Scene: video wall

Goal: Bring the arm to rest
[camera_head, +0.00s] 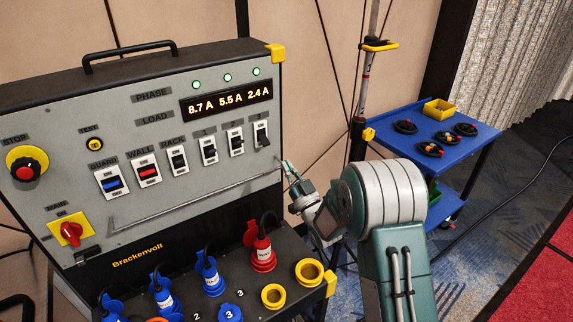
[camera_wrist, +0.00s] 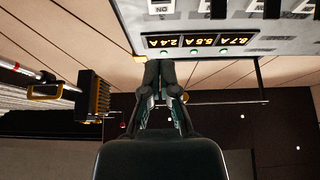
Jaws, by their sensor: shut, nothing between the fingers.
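My gripper (camera_head: 286,167) is shut and empty in the head view. It is just right of the right edge of the grey control panel (camera_head: 90,115), near the end of the panel's metal rail. I cannot tell whether the fingertips touch the panel. My arm rises from the lower right and bends at the elbow. In the wrist view the picture is upside down, and my gripper (camera_wrist: 160,68) points at the panel's corner by the display (camera_wrist: 205,41). The display (camera_head: 227,98) reads 8.7 A, 5.5 A and 2.4 A, with three green lamps lit above it.
Rocker switches (camera_head: 208,149), a red stop button (camera_head: 26,170) and a red main switch (camera_head: 71,233) sit on the panel. Blue and red plugs (camera_head: 262,250) stand on the ledge below. A blue cart (camera_head: 455,165) and a pole (camera_head: 368,75) stand behind my arm.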

